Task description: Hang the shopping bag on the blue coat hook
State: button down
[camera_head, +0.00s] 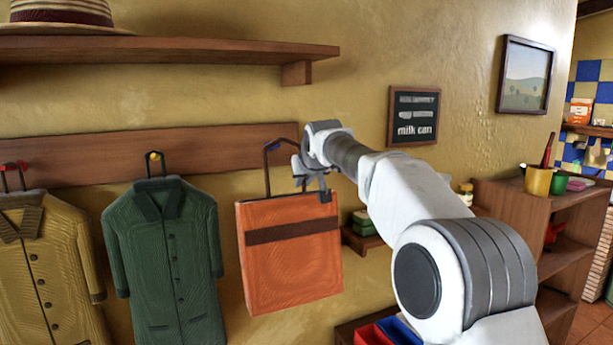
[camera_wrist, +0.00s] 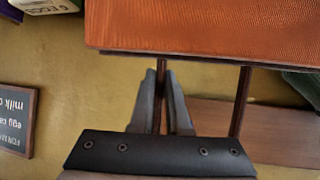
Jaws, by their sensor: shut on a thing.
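The orange shopping bag (camera_head: 290,262) with a brown band hangs upright in front of the wall, right of the green coat. Its dark handle (camera_head: 266,175) rises to the height of the wooden hook rail. A small patch of blue, the blue coat hook (camera_head: 273,147), shows at the top of the handle. I cannot tell whether the handle is over the hook. My gripper (camera_head: 313,182) is at the handle's right side. In the wrist view, my gripper (camera_wrist: 160,88) is shut on one handle strap (camera_wrist: 160,68), below the inverted bag (camera_wrist: 200,28).
The hook rail (camera_head: 90,160) also bears a red hook (camera_head: 15,164) with a tan coat (camera_head: 45,265) and a yellow hook (camera_head: 154,156) with a green coat (camera_head: 165,250). A shelf (camera_head: 170,48) with a straw hat juts out above. A milk sign (camera_head: 414,116) hangs right.

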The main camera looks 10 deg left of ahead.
jog(key=w+a+f+p, duration=0.1)
jog(key=w+a+p, duration=0.2)
jog(key=p, duration=0.4)
jog(key=shift+w+a, duration=0.35)
jog(key=shift+w, duration=0.55)
jog(key=shift+f, duration=0.1)
